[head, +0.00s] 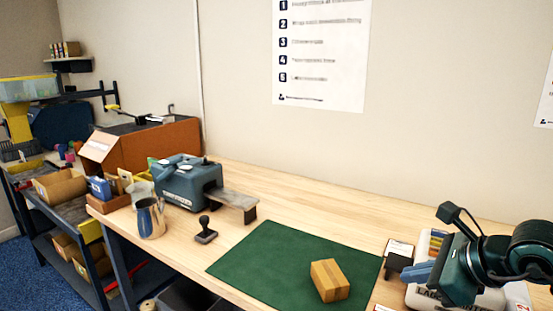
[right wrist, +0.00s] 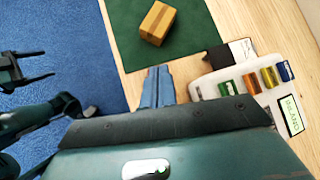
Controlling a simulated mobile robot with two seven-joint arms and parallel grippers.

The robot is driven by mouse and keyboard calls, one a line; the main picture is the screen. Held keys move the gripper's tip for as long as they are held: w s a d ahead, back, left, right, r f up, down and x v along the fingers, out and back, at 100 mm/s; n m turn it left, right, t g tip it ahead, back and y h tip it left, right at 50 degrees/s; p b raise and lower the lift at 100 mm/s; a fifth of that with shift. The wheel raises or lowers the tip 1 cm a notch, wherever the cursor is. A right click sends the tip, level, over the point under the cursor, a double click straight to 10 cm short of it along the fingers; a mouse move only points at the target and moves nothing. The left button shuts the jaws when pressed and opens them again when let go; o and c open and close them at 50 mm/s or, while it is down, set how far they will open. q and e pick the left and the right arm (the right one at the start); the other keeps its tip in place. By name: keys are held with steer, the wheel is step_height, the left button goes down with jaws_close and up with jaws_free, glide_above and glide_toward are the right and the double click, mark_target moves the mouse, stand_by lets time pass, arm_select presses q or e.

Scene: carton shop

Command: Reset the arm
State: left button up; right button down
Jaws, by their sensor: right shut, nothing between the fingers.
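My right gripper (head: 412,272) reaches in from the right of the head view, beside the right end of the green mat. Its blue fingers are closed together with nothing between them. They also show in the right wrist view (right wrist: 158,86), in front of the wooden bench top near its edge. They are clear of the brown carton (head: 329,281), which sits on the green mat (head: 262,258). The carton also shows in the right wrist view (right wrist: 157,23). My left gripper is not seen in the head view.
A white holder (right wrist: 210,82) with several coloured blocks lies close to my right gripper. A stamp (head: 206,231), a metal jug (head: 150,219) and a blue-grey machine (head: 186,183) stand left of the mat. The bench behind the mat is clear.

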steer(key=s+a+f+m+y, duration=0.1)
steer(key=s+a+m+y, duration=0.2)
steer(key=a+m+y, duration=0.3)
steer(key=s+a+f+m+y, duration=0.1)
steer(key=s+a+m+y, duration=0.2)
steer(key=a+y, duration=0.45)
steer(key=d+f+m+t+h, duration=0.4)
steer(key=f+m+t+h, duration=0.65)
steer(key=m, duration=1.45)
arm_select(q)
steer(key=p, duration=0.2)
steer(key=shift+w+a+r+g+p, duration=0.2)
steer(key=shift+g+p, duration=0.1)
steer(key=shift+p, duration=0.1)
arm_select(e)
steer(key=s+f+m+g+h, duration=0.4)
steer(key=s+f+m+g, duration=0.3)
steer(key=f, duration=0.7)
steer(key=s+m, duration=0.2)
steer(key=m, duration=0.1)
steer(key=shift+s+f+h, duration=0.25)
steer(key=shift+s+h, duration=0.15)
